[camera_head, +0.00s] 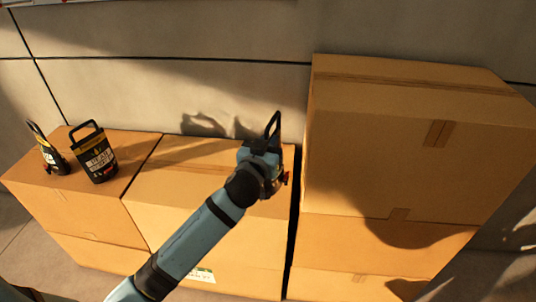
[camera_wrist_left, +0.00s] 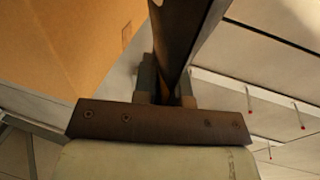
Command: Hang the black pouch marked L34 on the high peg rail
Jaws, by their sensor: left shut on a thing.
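My left gripper (camera_head: 266,147) is in the middle of the head view, above the cardboard boxes. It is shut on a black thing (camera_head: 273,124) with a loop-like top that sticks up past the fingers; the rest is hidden. The left wrist view shows this dark thing (camera_wrist_left: 182,35) between the fingers (camera_wrist_left: 167,85). No mark on it is readable, so I cannot tell whether it is L34. A pale rail (camera_wrist_left: 232,85) with thin, red-tipped pegs shows at the right of the left wrist view; I cannot tell its height. My right gripper is not in view.
Two black pouches with handles, one at the far left (camera_head: 47,152) and one beside it (camera_head: 97,155), stand on a low cardboard box (camera_head: 75,194). A taller box stack (camera_head: 400,160) stands right of my gripper.

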